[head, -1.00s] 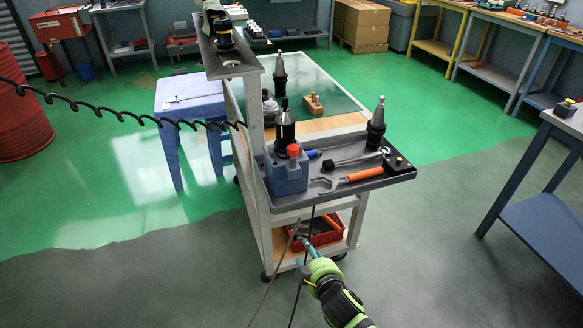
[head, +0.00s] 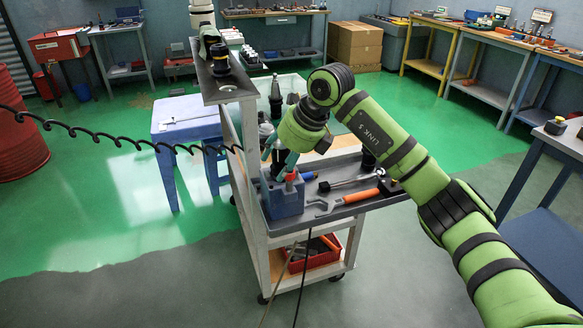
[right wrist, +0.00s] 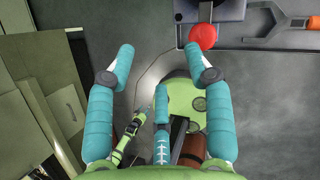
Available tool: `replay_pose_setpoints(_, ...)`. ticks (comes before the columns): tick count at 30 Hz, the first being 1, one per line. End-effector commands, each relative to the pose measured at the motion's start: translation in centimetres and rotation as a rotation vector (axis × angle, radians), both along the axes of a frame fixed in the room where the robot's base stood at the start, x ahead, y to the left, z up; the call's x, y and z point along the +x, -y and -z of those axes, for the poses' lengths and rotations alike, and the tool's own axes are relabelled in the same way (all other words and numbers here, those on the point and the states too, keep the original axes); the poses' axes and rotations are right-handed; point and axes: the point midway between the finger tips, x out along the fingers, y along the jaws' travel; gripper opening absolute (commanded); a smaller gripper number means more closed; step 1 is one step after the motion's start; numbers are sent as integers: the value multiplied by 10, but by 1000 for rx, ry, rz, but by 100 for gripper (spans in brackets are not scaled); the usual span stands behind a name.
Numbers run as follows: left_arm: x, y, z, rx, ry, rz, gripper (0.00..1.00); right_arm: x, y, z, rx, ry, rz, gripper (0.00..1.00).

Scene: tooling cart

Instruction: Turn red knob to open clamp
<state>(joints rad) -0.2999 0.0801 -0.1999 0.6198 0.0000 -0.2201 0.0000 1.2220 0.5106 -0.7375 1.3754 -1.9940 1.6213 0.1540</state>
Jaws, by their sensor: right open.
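The red knob (head: 290,177) stands on the blue clamp block (head: 285,201) at the near left end of the cart's grey tray. My right gripper (head: 277,160) is over the block with its teal fingers open, pointing down close to the knob. In the right wrist view the red knob (right wrist: 203,37) lies just beyond the tip of the right-hand finger, not between the fingers. The open gripper (right wrist: 163,60) is empty there. Its wrist and fingers hide part of the clamp and the tool holder behind it in the head view. My left gripper is not in view.
An orange-handled wrench (head: 345,200) and a ratchet lie on the tray (head: 385,192) beside the clamp. The cart's upright post (head: 250,135) stands close left of the gripper. A black coiled cable (head: 110,139) crosses the left side. A red bin (head: 322,249) sits below.

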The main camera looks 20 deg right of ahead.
Motion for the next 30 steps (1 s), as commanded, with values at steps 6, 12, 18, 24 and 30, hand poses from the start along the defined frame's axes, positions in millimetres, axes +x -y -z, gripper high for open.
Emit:
replay_pose_setpoints(6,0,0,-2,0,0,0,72,1,43,-15,-158,-21,81,52)
replay_pose_setpoints(12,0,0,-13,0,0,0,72,10,38,9,-158,-25,82,52)
replay_pose_setpoints(18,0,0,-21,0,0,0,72,20,33,35,-155,-24,80,52)
replay_pose_setpoints(24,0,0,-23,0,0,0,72,24,31,47,-156,-20,78,52)
replay_pose_setpoints(30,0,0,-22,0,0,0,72,25,31,47,-156,-20,79,52)
